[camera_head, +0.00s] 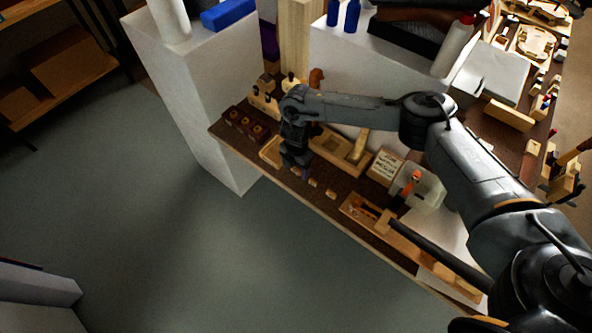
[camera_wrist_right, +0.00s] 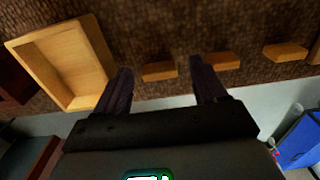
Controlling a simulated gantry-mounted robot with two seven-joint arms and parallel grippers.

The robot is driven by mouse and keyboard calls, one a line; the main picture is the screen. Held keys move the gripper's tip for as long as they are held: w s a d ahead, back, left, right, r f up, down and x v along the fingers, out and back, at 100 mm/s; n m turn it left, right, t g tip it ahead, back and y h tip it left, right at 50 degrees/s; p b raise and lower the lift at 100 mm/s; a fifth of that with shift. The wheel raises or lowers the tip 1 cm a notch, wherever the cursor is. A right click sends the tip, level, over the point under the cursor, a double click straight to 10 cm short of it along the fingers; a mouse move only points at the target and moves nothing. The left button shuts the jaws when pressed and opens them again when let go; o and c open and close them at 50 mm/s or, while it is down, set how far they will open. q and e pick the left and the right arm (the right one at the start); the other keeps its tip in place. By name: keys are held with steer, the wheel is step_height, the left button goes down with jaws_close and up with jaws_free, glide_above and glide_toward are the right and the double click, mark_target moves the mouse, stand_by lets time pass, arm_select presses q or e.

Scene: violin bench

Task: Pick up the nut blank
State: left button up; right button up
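Several small wooden blocks lie in a row near the front edge of the dark bench; which one is the nut blank I cannot tell for sure. In the right wrist view, one block (camera_wrist_right: 160,70) shows between the fingers of my right gripper (camera_wrist_right: 161,66), another block (camera_wrist_right: 222,61) is just beyond the right finger, and a third block (camera_wrist_right: 285,52) is farther right. The fingers are apart with nothing held. In the head view my right gripper (camera_head: 297,160) hangs over the front of the bench, left of two visible blocks (camera_head: 312,182) (camera_head: 330,194). My left gripper is not in view.
A shallow wooden tray (camera_wrist_right: 97,48) lies left of the fingers in the right wrist view. In the head view, a larger wooden tray (camera_head: 328,153) sits behind my gripper, and a dark rack (camera_head: 231,115) stands to the left. The bench's front edge drops to open floor.

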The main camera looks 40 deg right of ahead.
steer(key=c, duration=1.1)
steer(key=shift+r, duration=0.1)
